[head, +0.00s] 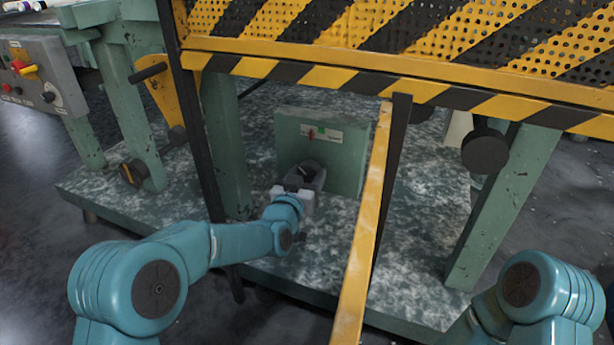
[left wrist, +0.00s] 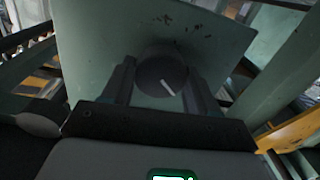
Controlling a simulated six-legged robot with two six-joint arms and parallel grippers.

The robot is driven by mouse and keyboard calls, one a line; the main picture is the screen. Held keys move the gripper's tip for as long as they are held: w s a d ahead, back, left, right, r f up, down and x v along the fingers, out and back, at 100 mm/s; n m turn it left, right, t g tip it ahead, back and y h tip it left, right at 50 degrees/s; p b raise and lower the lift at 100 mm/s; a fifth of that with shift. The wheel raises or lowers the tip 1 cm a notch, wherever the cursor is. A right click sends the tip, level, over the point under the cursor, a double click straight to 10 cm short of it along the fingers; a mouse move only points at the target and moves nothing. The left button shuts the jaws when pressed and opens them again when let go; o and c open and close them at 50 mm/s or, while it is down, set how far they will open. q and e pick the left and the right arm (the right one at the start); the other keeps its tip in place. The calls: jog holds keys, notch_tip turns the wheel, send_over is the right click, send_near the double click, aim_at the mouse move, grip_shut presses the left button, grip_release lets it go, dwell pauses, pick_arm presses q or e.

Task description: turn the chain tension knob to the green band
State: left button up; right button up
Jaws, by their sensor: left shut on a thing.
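The chain tension knob is a dark round knob with a white pointer line. It shows in the left wrist view (left wrist: 160,72), and the pointer slants toward the lower right there. My left gripper (left wrist: 160,90) is shut on the knob, one finger on each side. In the head view my left gripper (head: 305,180) is at the front of the green panel (head: 348,160) and largely hides the knob. A small pale scale strip (head: 312,132) with red and green marks sits on the panel above the gripper. My right gripper is out of view.
A yellow bar (head: 368,235) slants down just right of my left gripper. A black-and-yellow perforated guard (head: 400,40) hangs above. Green machine legs (head: 228,150) stand on both sides. A grey box with a red button (head: 32,75) is at the far left.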

pick_arm(q)
jog(key=n, duration=0.7)
jog(key=shift+g, duration=0.3)
jog(key=n, duration=0.6)
jog(key=shift+a+h, duration=0.1)
jog(key=shift+h, duration=0.2)
jog(key=shift+n, duration=0.3)
jog(key=o, duration=1.1)
jog(key=shift+c, duration=0.2)
jog(key=shift+s, duration=0.1)
jog(key=shift+s+a+r, duration=0.1)
jog(key=shift+s+a, duration=0.1)
jog(key=shift+s, duration=0.1)
jog(key=p+v, duration=0.4)
jog(key=v, duration=1.1)
jog(key=shift+s, duration=0.2)
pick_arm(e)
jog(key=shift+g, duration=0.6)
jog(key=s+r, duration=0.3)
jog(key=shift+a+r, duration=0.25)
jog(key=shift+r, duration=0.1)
pick_arm(q)
jog(key=shift+a, duration=0.1)
